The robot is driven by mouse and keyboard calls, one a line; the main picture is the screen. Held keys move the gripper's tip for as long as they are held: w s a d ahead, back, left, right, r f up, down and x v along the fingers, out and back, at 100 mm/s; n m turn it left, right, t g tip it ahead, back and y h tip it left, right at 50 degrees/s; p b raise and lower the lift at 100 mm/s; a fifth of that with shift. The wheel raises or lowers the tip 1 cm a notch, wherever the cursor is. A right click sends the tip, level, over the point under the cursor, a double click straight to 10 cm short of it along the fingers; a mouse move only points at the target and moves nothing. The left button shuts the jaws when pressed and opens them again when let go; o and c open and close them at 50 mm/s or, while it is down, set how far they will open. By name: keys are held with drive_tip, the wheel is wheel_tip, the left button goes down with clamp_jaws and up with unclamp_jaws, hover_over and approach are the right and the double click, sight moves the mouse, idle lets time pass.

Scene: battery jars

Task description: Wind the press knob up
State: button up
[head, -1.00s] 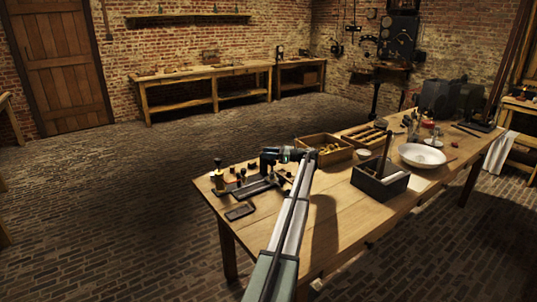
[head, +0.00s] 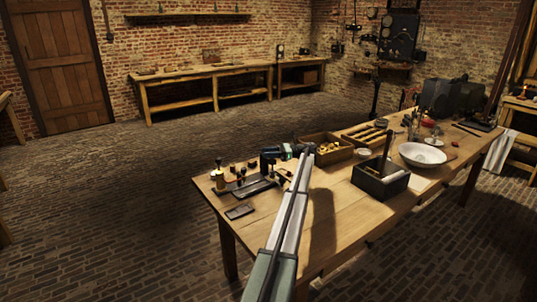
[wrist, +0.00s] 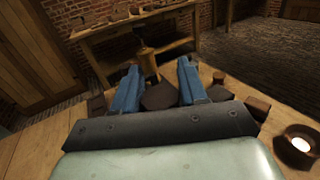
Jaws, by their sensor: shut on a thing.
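The press (head: 257,188) is a low dark frame on the near left end of the wooden bench. My gripper (head: 267,160) reaches over it from the right, pointing left. In the wrist view its two blue fingers (wrist: 159,84) stand either side of a dark brown, faceted piece (wrist: 160,97), which looks like the press knob. The fingers are shut on it, though the contact is partly hidden by the gripper body. The knob's height on its screw cannot be made out.
A brass piece with a dark top (head: 219,173) stands left of the press, and a flat dark piece (head: 239,212) lies in front. A wooden box of brass parts (head: 326,151) and a dark open box (head: 380,186) are to the right.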

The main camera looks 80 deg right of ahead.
drive_tip(key=o, duration=1)
drive_tip(key=shift+c, duration=0.2)
drive_tip(key=v, duration=0.7)
drive_tip(key=shift+s, duration=0.2)
